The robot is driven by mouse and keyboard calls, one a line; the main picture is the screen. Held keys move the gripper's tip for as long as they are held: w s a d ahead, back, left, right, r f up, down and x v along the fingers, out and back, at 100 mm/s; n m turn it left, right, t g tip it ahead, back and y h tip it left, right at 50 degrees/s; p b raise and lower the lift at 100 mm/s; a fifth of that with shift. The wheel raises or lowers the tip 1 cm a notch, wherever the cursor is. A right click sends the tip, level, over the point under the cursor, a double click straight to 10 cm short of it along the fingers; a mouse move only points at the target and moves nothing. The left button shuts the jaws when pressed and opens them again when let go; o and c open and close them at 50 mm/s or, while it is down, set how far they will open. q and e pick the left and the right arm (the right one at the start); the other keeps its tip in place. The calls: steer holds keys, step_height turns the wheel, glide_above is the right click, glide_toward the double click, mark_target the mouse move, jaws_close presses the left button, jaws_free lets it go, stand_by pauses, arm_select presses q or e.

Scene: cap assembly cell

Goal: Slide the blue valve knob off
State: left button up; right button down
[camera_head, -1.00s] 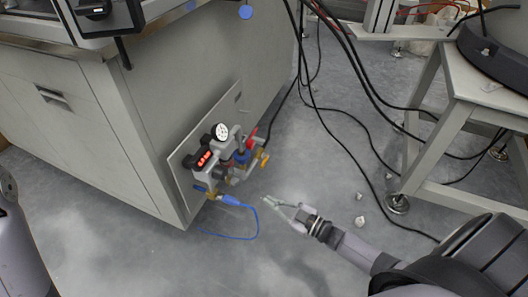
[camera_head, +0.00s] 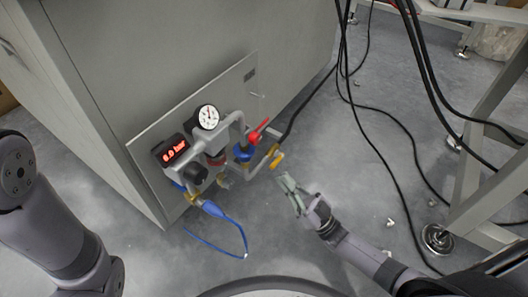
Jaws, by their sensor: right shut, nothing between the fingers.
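The blue valve knob (camera_head: 243,154) is a small round blue part on the grey pipework of the pressure panel, just below a red lever (camera_head: 259,130). My right gripper (camera_head: 288,185) is shut and empty. It is in the air to the lower right of the knob, near a yellow handle (camera_head: 276,157) and apart from the valve parts as far as I can tell. My left arm enters at the left edge, but its gripper is out of view.
A round gauge (camera_head: 208,117) and a red-digit display (camera_head: 175,150) sit on the panel, left of the knob. A blue hose (camera_head: 228,220) hangs below. Black cables (camera_head: 385,165) run over the floor at right, by a grey frame's foot (camera_head: 437,238).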

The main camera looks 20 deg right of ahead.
mark_target(244, 153)
steer(key=b+x, duration=0.3)
steer(key=x, duration=0.6)
steer(key=shift+w+a+r, duration=0.15)
steer(key=shift+w+r, duration=0.05)
steer(key=shift+w, duration=0.1)
steer(key=shift+s, duration=0.1)
